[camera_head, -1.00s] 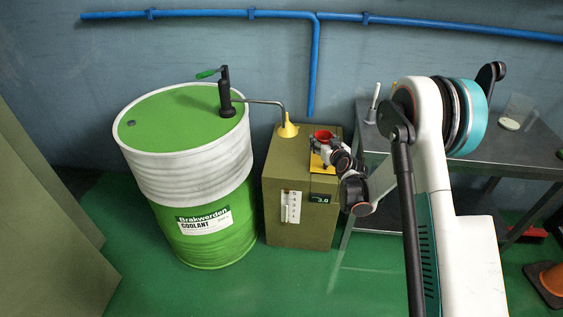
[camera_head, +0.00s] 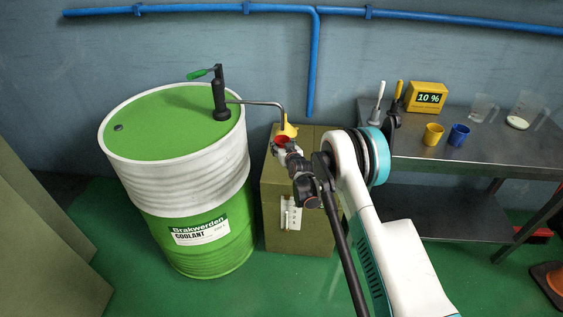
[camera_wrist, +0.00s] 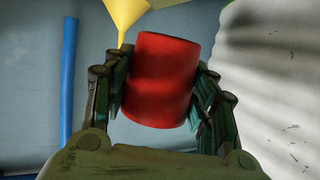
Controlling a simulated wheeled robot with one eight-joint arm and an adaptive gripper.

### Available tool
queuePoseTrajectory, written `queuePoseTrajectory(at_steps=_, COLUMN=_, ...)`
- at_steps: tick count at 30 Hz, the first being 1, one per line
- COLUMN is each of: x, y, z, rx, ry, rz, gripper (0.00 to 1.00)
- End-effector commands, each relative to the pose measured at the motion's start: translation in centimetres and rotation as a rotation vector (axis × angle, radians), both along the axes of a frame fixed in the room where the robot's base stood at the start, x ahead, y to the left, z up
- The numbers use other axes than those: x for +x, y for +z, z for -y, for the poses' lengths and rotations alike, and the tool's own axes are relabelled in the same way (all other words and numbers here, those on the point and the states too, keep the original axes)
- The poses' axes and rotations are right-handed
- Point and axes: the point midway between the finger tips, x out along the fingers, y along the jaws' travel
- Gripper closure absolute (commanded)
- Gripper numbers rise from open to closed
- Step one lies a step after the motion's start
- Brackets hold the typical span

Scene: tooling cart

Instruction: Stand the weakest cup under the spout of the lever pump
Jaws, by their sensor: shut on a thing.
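My gripper (camera_head: 280,147) is shut on a red cup (camera_wrist: 160,80). In the head view the red cup (camera_head: 281,140) is over the olive cabinet, just below and in front of a yellow cone (camera_head: 289,129). In the wrist view the cup leans slightly between the fingers, close to the cone (camera_wrist: 125,12). The lever pump (camera_head: 220,97) stands on the green drum. It has a green handle, and its grey spout (camera_head: 260,103) reaches right and bends down at the cone. I cannot tell whether the cup touches the cone or cabinet. A yellow cup (camera_head: 433,135) and a blue cup (camera_head: 459,135) stand on the cart.
The white and green drum (camera_head: 195,180) stands left of the olive cabinet (camera_head: 283,222). My arm hides part of the cabinet. The steel cart (camera_head: 500,150) at right holds a yellow box (camera_head: 427,97) reading 10 % and two clear beakers. A blue pipe (camera_head: 313,60) runs down the wall.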

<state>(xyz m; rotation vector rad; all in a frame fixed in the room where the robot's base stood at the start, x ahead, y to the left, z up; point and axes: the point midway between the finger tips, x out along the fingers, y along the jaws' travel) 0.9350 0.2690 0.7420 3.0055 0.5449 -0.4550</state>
Motion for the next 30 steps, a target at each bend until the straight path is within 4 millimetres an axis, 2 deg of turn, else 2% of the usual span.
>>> queuePoseTrajectory(at_steps=1, x=0.0, y=-1.4, z=0.0, rx=0.0, ry=0.0, rz=0.0, gripper=0.76)
queuePoseTrajectory(at_steps=4, x=0.0, y=-3.1, z=0.0, rx=0.0, ry=0.0, rz=0.0, gripper=0.76)
queuePoseTrajectory(at_steps=11, x=0.0, y=-4.9, z=0.0, rx=0.0, ry=0.0, rz=0.0, gripper=0.76)
queuePoseTrajectory(at_steps=16, x=0.0, y=-7.2, z=0.0, rx=0.0, ry=0.0, rz=0.0, gripper=0.76)
queuePoseTrajectory(at_steps=18, x=0.0, y=-7.7, z=0.0, rx=0.0, ry=0.0, rz=0.0, gripper=0.76)
queuePoseTrajectory(at_steps=24, x=0.0, y=-7.6, z=0.0, rx=0.0, ry=0.0, rz=0.0, gripper=0.76)
queuePoseTrajectory(at_steps=25, x=0.0, y=-7.6, z=0.0, rx=0.0, ry=0.0, rz=0.0, gripper=0.41)
queuePoseTrajectory(at_steps=27, x=0.0, y=-7.6, z=0.0, rx=0.0, ry=0.0, rz=0.0, gripper=0.28)
queuePoseTrajectory(at_steps=30, x=0.0, y=-7.6, z=0.0, rx=0.0, ry=0.0, rz=0.0, gripper=0.28)
